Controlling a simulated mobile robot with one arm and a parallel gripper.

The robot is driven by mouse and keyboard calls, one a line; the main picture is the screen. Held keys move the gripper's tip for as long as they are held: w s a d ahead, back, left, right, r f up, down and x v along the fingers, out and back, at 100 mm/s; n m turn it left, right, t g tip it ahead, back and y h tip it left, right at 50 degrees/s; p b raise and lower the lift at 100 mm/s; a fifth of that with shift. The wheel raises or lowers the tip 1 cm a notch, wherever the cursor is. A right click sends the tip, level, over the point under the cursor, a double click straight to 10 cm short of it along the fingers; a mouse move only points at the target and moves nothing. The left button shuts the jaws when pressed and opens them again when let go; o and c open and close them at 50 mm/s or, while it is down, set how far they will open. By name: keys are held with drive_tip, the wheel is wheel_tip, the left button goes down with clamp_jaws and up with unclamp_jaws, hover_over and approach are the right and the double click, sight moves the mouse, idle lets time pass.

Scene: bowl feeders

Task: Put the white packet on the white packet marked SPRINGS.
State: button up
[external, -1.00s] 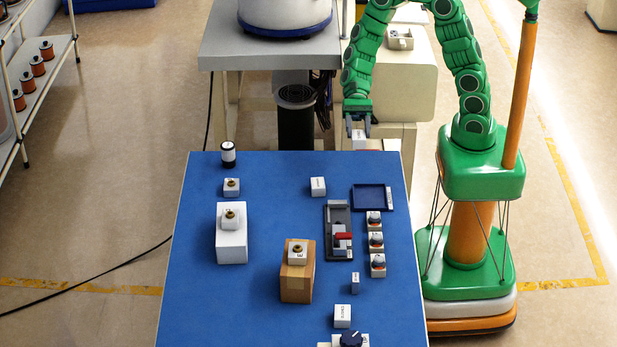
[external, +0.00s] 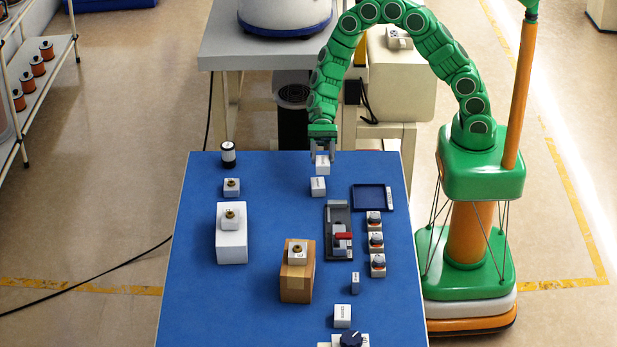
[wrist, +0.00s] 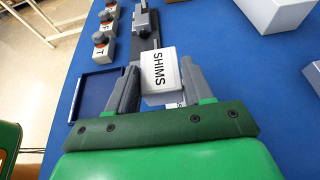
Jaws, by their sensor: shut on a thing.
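My gripper (external: 322,158) is shut on a white packet (external: 323,166), holding it over the far edge of the blue table. In the wrist view the held packet (wrist: 161,72) reads SHIMS and sits between the two grey fingers. A second white packet (external: 318,187) stands on the table just in front of and below the held one; its label is too small to read. In the wrist view a lettered white bit (wrist: 174,105) shows under the held packet, mostly hidden. Another white packet (external: 342,316) stands near the table's front, its lettering also unclear.
A dark blue tray (external: 372,198) and a grey fixture with a red part (external: 343,237) lie right of centre. Several knobbed blocks (external: 376,241) line up beside them. A cardboard box (external: 297,283) and a white box (external: 231,246) stand further left. The table's left front is clear.

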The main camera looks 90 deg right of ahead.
sight(318, 168)
drive_tip(key=shift+w+a+f, duration=0.15)
drive_tip(key=shift+w+f, duration=0.55)
drive_tip(key=shift+f, duration=1.7)
drive_tip(key=shift+f, duration=0.15)
drive_tip(key=o, duration=1.1)
drive_tip(key=shift+o, duration=0.2)
